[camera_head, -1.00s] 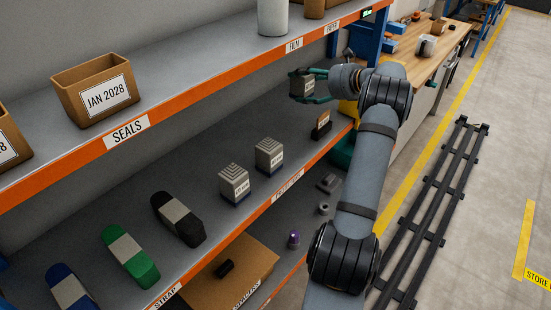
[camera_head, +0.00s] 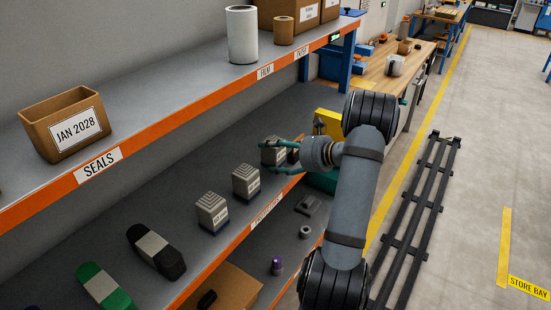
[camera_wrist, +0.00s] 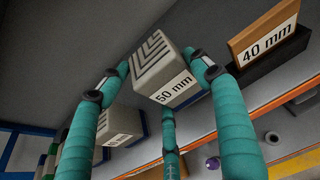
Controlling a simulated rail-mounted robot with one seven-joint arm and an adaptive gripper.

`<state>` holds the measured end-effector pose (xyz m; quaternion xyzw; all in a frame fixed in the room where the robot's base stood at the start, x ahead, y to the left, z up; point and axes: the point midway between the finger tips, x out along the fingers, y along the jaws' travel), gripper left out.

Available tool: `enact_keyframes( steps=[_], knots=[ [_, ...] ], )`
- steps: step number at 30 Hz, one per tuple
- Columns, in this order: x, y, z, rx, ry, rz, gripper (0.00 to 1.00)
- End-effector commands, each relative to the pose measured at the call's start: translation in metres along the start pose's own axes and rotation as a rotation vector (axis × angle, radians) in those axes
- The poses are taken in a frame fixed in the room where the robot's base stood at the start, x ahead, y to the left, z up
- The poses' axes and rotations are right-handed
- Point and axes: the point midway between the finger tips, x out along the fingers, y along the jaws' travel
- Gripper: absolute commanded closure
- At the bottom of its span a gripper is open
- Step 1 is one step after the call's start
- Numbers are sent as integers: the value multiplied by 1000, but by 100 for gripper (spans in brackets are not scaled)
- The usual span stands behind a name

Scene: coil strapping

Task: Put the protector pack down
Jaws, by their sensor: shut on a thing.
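The protector pack is a pale grey block (camera_head: 274,151) with a ridged top, a dark base and a "50 mm" label, which reads clearly in the wrist view (camera_wrist: 165,72). My gripper (camera_head: 268,159) is shut on it, with teal fingers on both sides and a third finger below in the wrist view. The pack is low over the middle shelf (camera_head: 190,190), in line with two similar packs (camera_head: 246,181) (camera_head: 212,212). I cannot tell whether its base touches the shelf.
The upper shelf (camera_head: 180,105) runs above, with a seals box (camera_head: 66,125) and a white roll (camera_head: 242,35).

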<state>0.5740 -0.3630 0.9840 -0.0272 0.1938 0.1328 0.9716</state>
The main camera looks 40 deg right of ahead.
Motion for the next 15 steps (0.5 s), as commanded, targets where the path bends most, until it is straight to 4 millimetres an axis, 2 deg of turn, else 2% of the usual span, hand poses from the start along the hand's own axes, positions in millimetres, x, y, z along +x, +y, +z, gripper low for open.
enact_keyframes(
  steps=[4,15],
  knots=[
    [6,-1,-15,2,-1,-1,70],
    [8,-1,-20,0,-2,-2,70]
  ],
)
